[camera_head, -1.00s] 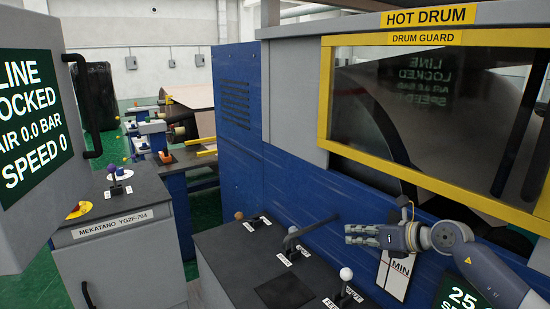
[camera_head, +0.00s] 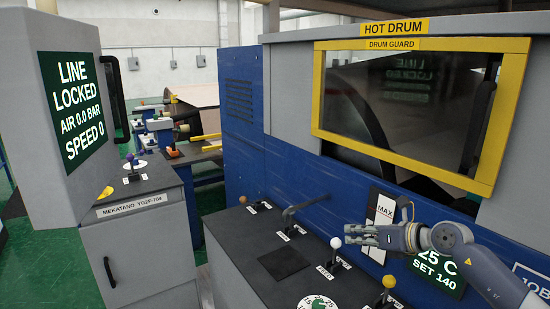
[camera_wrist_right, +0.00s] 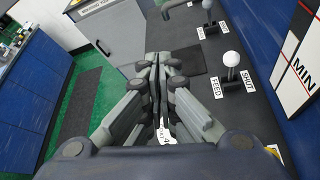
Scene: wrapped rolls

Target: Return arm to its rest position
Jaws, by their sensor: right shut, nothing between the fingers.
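My right gripper (camera_head: 368,236) reaches in from the right in the head view, above the control console (camera_head: 236,262). Its fingers are together and empty, as the right wrist view also shows (camera_wrist_right: 157,85). It hangs just right of the white-knobbed lever (camera_head: 335,243), apart from it as far as I can tell. That lever stands between FEED and SHUT labels in the right wrist view (camera_wrist_right: 231,60). My left gripper is in neither view.
The blue machine with its yellow-framed drum guard (camera_head: 502,120) stands behind my right arm. A yellow-knobbed lever (camera_head: 389,282) and a numbered dial (camera_head: 319,304) are near the front. A grey cabinet (camera_head: 148,250) and a LINE LOCKED screen (camera_head: 82,95) stand left. Green floor shows between.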

